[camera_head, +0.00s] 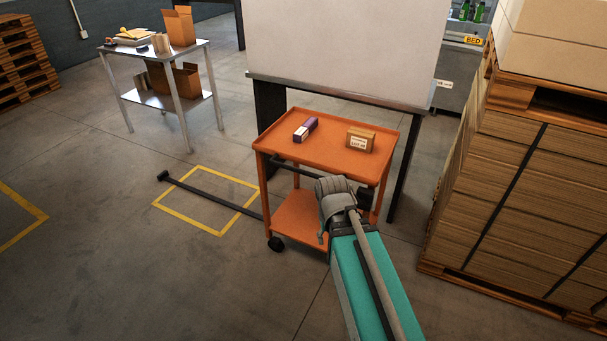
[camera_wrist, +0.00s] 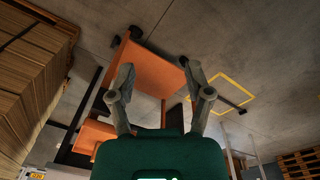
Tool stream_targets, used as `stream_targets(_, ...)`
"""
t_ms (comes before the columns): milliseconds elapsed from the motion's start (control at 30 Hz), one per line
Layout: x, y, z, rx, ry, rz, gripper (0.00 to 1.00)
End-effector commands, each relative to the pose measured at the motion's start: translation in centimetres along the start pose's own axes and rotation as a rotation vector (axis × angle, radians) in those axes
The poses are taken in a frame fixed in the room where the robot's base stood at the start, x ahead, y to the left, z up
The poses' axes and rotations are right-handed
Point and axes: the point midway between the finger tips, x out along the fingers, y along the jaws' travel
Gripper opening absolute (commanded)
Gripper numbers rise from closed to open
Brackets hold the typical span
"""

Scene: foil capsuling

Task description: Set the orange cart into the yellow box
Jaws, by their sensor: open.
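The orange cart (camera_head: 300,134) stands upright on its wheels in front of a white board, right of the yellow box. It also shows in the wrist view (camera_wrist: 155,68), seen between and beyond my fingers. A dark handle bar (camera_head: 295,168) runs along its near side. The yellow box (camera_head: 186,220) is an outline taped on the floor, empty of the cart; it shows in the wrist view (camera_wrist: 236,85) too. My gripper (camera_head: 332,203) is by the cart's near side. In the wrist view my gripper (camera_wrist: 160,76) is open, fingers apart, with nothing clearly between them.
A purple box (camera_head: 305,130) and a cardboard box (camera_head: 360,139) lie on the cart's top. A black floor bar (camera_head: 215,196) crosses the yellow box toward the cart. A pallet stack (camera_head: 520,190) stands right, a metal table (camera_head: 150,47) back left.

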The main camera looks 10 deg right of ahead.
Motion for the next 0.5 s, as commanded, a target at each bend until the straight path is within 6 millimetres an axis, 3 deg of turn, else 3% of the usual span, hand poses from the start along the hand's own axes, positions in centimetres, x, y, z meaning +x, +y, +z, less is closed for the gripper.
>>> stream_targets(267,4.3,0.5,-5.7,-0.081,0.1,0.191,0.65)
stream_targets(500,7.3,1.1,-12.3,-0.198,0.226,0.427,0.65)
